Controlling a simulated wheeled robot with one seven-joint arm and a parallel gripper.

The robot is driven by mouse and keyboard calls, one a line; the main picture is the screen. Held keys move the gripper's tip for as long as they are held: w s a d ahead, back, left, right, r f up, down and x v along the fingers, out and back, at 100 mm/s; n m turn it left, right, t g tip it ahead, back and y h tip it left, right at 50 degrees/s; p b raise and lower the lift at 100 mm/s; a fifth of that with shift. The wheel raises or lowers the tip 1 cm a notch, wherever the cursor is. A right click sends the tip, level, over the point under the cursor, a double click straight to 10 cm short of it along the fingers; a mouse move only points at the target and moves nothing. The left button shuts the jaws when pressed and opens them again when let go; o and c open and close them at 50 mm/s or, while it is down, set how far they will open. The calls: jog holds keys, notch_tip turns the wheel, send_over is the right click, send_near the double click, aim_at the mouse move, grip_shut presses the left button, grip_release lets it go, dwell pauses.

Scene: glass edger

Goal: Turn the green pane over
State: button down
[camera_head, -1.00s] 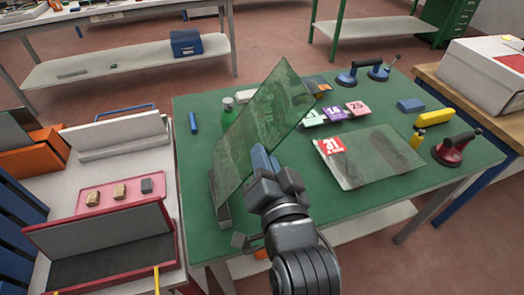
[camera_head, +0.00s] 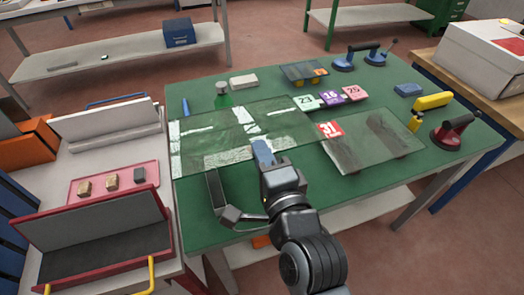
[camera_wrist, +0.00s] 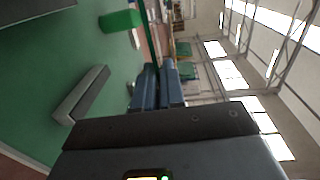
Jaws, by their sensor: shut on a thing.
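The green pane (camera_head: 205,135) is see-through, with whitish streaks showing on or through it. In the head view it lies nearly level over the left half of the green table (camera_head: 240,75). I cannot tell whether it touches the tabletop. My gripper (camera_head: 262,150) is shut on its near edge. In the wrist view, the blue fingers (camera_wrist: 158,88) point away from the camera, and a thin green strip beyond them looks like the pane seen edge-on. The fingers' hold on the glass is not clear there.
A grey pane tagged 31 (camera_head: 372,142) lies to the right. A green bottle (camera_head: 222,97) stands behind the green pane. A grey stand (camera_head: 217,190) is left of my gripper. Number tags (camera_head: 331,98) and a red suction cup (camera_head: 450,135) are also on the table.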

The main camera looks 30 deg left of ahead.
jog(key=shift+f+b, duration=5.85)
jog(key=shift+f, duration=1.85)
jog(key=shift+f+b, duration=0.35)
jog(key=shift+f, duration=0.1)
jog(key=c, duration=1.1)
grip_release()
jog(key=shift+c, duration=0.2)
jog(key=shift+f, duration=0.15)
jog(key=shift+s+d, duration=0.1)
jog(key=b+v, duration=0.1)
jog(key=v, duration=0.6)
jog(key=shift+s+d, duration=0.15)
jog(key=shift+d, duration=0.15)
